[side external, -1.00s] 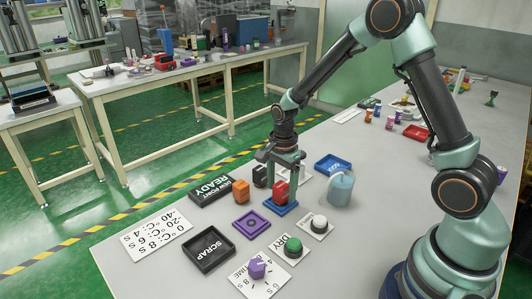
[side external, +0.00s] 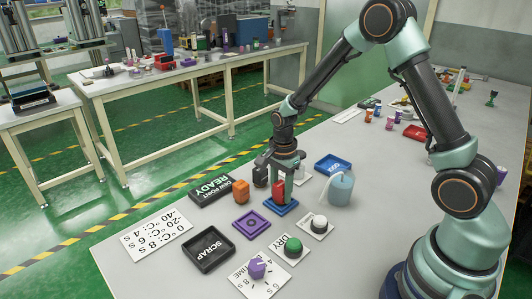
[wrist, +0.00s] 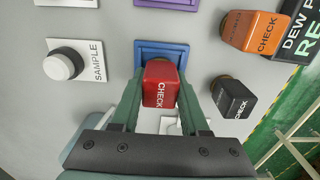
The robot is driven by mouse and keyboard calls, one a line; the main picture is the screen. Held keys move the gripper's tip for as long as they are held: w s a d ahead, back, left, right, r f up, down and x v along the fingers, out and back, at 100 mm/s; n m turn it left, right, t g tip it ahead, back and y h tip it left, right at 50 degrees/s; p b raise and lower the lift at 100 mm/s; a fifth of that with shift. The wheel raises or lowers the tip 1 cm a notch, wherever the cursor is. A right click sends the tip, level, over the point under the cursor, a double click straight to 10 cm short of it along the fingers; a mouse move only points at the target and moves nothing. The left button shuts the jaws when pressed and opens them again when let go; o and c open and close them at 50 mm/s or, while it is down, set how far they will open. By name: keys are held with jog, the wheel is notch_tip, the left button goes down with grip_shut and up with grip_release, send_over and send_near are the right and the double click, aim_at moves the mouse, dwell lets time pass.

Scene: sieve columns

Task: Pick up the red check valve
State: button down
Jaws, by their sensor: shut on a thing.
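The red check valve (wrist: 160,84) has "CHECK" printed on its side and is between my gripper's two fingers in the wrist view. It also shows in the side view (side external: 279,190), at the blue square base (side external: 284,209). My gripper (side external: 283,190) points down and is shut on the red check valve. In the wrist view my gripper (wrist: 160,100) has a finger on each side of it. The blue base (wrist: 147,50) shows beyond the valve; whether the valve's bottom touches it cannot be told.
An orange check block (side external: 241,191) and a black check block (side external: 260,175) stand left of my gripper. A purple base (side external: 252,224), a SCRAP tray (side external: 208,250), a READY tray (side external: 211,189), a blue tray (side external: 332,164) and a bluish canister (side external: 341,189) are nearby.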

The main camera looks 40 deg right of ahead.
notch_tip(320, 180, up, 19)
jog(key=s+a+f+n, duration=0.3)
jog(key=s+n, duration=0.5)
jog(key=n, duration=1)
notch_tip(320, 180, up, 4)
jog(key=m, duration=1.8)
send_over(281, 184)
jog(key=shift+f, duration=0.15)
notch_tip(281, 184, down, 20)
jog(key=shift+r, duration=0.2)
